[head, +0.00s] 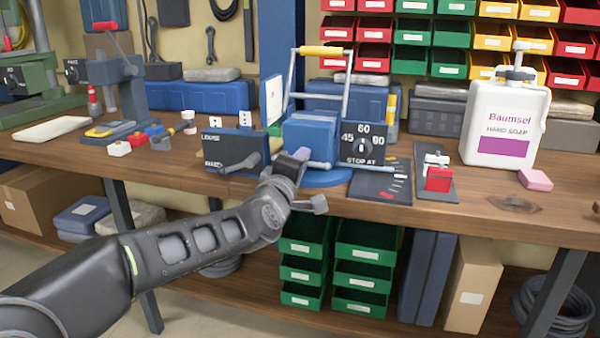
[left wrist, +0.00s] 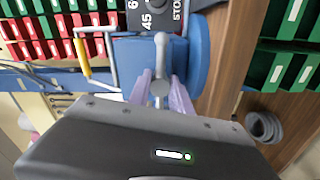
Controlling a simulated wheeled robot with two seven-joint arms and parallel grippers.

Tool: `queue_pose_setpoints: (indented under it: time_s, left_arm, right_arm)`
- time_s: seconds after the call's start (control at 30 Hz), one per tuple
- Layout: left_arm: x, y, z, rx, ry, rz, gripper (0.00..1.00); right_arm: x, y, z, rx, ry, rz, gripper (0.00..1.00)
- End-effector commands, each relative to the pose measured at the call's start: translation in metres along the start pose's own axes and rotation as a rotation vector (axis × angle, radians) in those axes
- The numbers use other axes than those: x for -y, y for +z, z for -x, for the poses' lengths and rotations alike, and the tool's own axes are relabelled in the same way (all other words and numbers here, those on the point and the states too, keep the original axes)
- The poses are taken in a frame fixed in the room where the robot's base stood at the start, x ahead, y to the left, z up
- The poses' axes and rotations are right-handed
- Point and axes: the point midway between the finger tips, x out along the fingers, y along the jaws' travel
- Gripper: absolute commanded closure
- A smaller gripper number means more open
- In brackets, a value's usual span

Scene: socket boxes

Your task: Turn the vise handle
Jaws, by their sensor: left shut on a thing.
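The blue vise (head: 310,138) stands on a round blue base on the wooden bench, in the middle of the head view. Its grey handle bar (head: 320,165) shows low on its front, partly hidden by my gripper. My left gripper (head: 293,163) is at the front of the vise, at the bench's front edge. In the left wrist view the grey handle (left wrist: 161,50) runs down between the two pale purple fingers of my left gripper (left wrist: 160,90), which are shut on its end. My right gripper is in neither view.
A dark blue panel with a lever (head: 232,150) stands just left of the vise. A dial box (head: 363,143) stands to its right, near a small red block (head: 438,179) and a white soap bottle (head: 505,120). Green bins (head: 365,255) sit below the bench.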

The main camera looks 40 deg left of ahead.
Motion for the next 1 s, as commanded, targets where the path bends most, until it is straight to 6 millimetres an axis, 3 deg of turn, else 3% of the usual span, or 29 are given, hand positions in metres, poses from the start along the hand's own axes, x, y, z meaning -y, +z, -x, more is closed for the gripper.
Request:
queue_pose_setpoints:
  time_s: [0.53, 0.57, 0.6, 0.8, 1.0]
  left_arm:
    - [-0.0017, -0.0012, -0.0004, -0.003, 0.003, 0.037, 1.00]
    - [-0.0017, -0.0012, -0.0004, -0.003, 0.003, 0.037, 0.74]
    - [-0.0017, -0.0012, -0.0004, -0.003, 0.003, 0.037, 0.71]
    - [-0.0010, -0.0008, -0.0003, -0.002, 0.001, 0.036, 0.54]
    - [-0.0006, -0.0006, -0.0002, -0.001, 0.001, 0.036, 0.54]
  right_arm:
    - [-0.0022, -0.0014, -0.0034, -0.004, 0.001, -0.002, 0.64]
    - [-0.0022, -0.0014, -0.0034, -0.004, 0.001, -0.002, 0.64]
    - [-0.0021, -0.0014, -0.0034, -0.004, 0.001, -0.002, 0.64]
    - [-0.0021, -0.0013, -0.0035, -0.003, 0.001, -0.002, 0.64]
    - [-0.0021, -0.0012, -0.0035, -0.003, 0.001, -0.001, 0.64]
